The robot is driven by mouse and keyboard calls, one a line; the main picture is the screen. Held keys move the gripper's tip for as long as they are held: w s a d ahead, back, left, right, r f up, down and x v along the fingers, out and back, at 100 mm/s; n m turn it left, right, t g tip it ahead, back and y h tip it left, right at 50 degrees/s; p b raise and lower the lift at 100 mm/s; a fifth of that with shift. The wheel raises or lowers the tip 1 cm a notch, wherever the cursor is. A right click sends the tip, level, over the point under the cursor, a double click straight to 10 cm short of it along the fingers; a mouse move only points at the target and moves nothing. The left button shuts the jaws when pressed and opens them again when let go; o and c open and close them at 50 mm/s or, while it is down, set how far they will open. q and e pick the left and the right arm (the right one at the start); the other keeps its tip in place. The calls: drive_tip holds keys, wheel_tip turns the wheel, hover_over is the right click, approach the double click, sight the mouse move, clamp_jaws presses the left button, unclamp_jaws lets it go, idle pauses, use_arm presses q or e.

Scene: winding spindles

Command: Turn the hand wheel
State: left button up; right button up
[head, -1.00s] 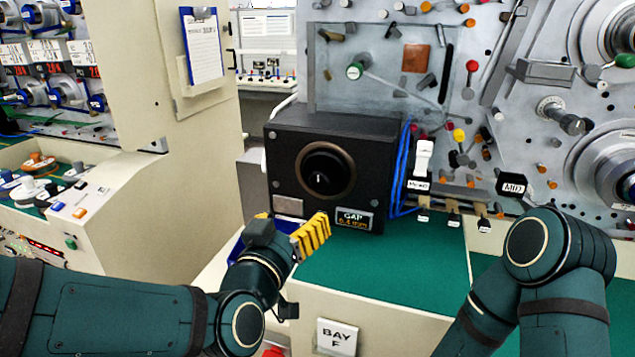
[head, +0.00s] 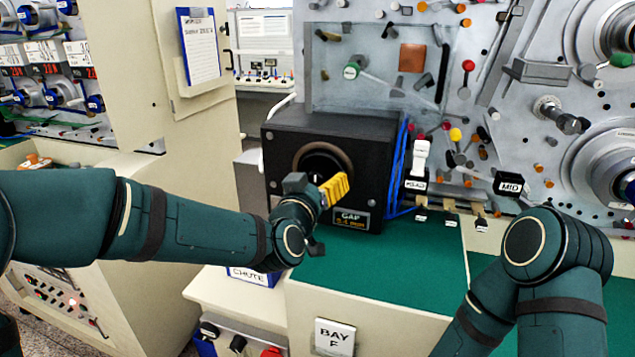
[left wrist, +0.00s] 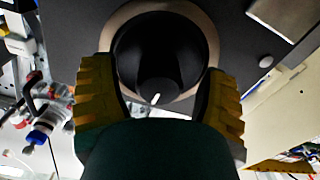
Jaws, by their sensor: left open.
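The hand wheel (head: 320,163) is a round black knob with a short white mark, in a brown ring on the front of a black box (head: 370,150). My left gripper (head: 336,189), with yellow ribbed fingers, is at the front of the box and covers the wheel's lower right part in the head view. In the left wrist view, the wheel (left wrist: 157,62) lies ahead, between the two open fingers. I cannot tell whether they touch it. The white mark points up in the head view. My right gripper is out of view; only its arm shows.
A GAP display (head: 351,218) sits low on the box's front. Blue cables (head: 400,165) run down its right side. A green bench top (head: 390,260) lies clear in front. A CHUTE bin (head: 255,275) stands below my left arm. A MID lever (head: 509,184) is at right.

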use_arm(q)
drive_tip(key=shift+w, duration=0.1)
drive_tip(key=c, duration=1.2)
drive_tip(key=shift+m, duration=0.3)
drive_tip(key=m+b, duration=0.1)
drive_tip(key=m, duration=0.2)
drive_tip(key=shift+m, duration=0.3)
drive_tip(key=m, duration=0.2)
drive_tip(key=shift+m, duration=0.4)
drive_tip(key=m, duration=0.2)
drive_tip(key=shift+a+r+m, duration=0.1)
drive_tip(key=shift+m, duration=0.2)
drive_tip(key=m+p, duration=0.1)
drive_tip(key=m, duration=0.4)
drive_tip(key=shift+r+m, duration=0.1)
drive_tip(key=shift+m, duration=0.2)
drive_tip(key=m+p, duration=0.1)
drive_tip(key=m, duration=0.4)
drive_tip(key=shift+a+r+p, duration=0.1)
drive_tip(key=shift+p, duration=0.2)
drive_tip(key=shift+m, duration=0.4)
